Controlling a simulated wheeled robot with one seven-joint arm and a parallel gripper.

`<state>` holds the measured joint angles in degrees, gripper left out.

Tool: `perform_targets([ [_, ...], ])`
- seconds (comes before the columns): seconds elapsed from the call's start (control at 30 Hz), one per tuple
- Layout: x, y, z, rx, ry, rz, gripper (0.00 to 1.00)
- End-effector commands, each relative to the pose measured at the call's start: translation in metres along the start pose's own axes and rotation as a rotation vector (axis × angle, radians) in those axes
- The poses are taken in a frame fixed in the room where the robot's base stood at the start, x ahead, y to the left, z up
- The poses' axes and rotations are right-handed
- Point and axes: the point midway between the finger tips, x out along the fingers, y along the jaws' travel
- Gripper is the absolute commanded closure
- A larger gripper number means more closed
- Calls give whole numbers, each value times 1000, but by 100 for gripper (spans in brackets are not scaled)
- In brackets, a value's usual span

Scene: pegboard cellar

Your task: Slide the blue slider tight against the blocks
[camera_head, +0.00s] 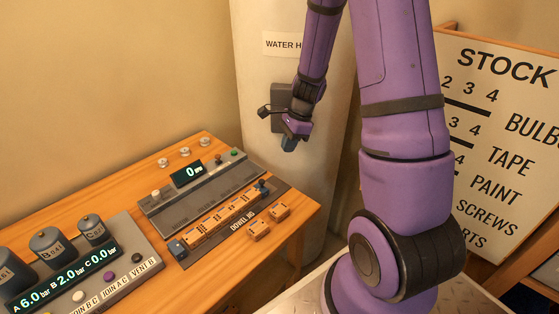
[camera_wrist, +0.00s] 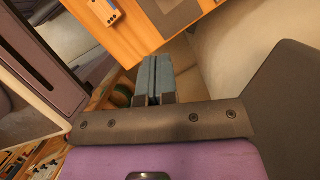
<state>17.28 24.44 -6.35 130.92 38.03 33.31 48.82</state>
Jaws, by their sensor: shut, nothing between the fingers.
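The dowel jig (camera_head: 238,222) is a dark tray on the wooden bench, with a row of orange blocks (camera_head: 215,224) in it. A small blue piece with a dark knob (camera_head: 262,187) sits at the right end of the row, close to the last block. Another blue-grey piece (camera_head: 178,248) sits at the left end. I cannot tell from here which is the slider or whether small gaps remain. My gripper (camera_head: 289,146) is shut and empty, beyond the bench's right edge and above it, apart from the jig. Its fingers show in the wrist view (camera_wrist: 153,82).
A pressure panel (camera_head: 90,270) is at left. The water heater (camera_head: 325,160) stands behind my gripper, and a stock board (camera_head: 500,130) is at right.

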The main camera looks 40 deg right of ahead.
Motion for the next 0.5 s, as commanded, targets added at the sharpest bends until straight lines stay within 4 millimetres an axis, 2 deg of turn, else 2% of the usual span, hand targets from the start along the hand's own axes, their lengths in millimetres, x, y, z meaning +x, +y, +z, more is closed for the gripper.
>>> perform_targets([
  [0.2,0,-4,-10,4,-1,0,100],
  [0.5,4,-7,-13,2,0,-4,100],
])
